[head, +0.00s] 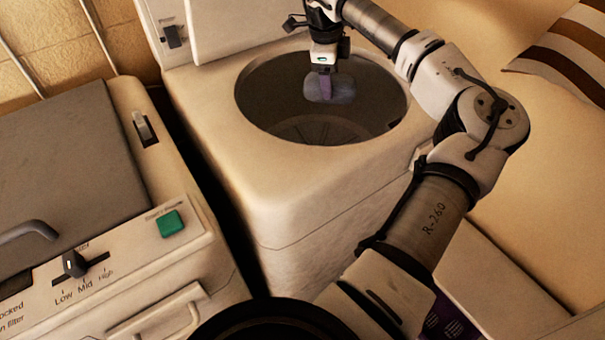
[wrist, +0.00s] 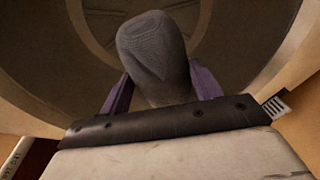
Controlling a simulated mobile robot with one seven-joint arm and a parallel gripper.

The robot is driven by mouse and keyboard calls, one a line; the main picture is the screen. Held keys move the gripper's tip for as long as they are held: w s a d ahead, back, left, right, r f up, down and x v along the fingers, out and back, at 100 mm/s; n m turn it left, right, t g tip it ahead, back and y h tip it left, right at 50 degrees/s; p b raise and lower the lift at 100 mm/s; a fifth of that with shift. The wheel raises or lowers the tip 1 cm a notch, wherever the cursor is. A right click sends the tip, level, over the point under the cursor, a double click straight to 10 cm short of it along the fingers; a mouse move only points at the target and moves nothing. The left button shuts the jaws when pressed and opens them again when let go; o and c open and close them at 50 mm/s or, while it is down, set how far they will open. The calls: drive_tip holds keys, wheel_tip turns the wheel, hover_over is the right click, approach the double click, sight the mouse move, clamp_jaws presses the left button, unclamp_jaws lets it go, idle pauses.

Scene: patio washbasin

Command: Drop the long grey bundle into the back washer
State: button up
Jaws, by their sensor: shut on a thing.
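The long grey bundle (head: 331,88) is held by my gripper (head: 325,84) over the open round mouth of the back washer (head: 290,205). In the wrist view the bundle (wrist: 152,52) sits between the two purple fingers (wrist: 157,90), with the drum's inside wall (wrist: 235,40) behind it. The washer's lid (head: 235,25) is raised at the back. The bundle appears at or just inside the opening; its exact depth is hard to tell. The ribbed drum floor shows below it, with nothing seen lying there.
A second machine with a closed grey lid (head: 60,150), a slider and a green button (head: 171,223) stands at the front left. A dark narrow gap separates the two machines. A striped cloth (head: 570,50) lies at the upper right. A tiled wall (head: 60,45) is behind.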

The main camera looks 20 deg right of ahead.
drive_tip(key=shift+f, duration=0.5)
drive_tip(key=o, duration=1.4)
drive_tip(key=shift+c, duration=0.2)
drive_tip(key=shift+r, duration=0.1)
wheel_tip(320, 180, up, 14)
drive_tip(key=s+a+b, duration=0.1)
drive_tip(key=a+b, duration=0.1)
drive_tip(key=shift+f+b, duration=0.25)
drive_tip(key=shift+b, duration=0.05)
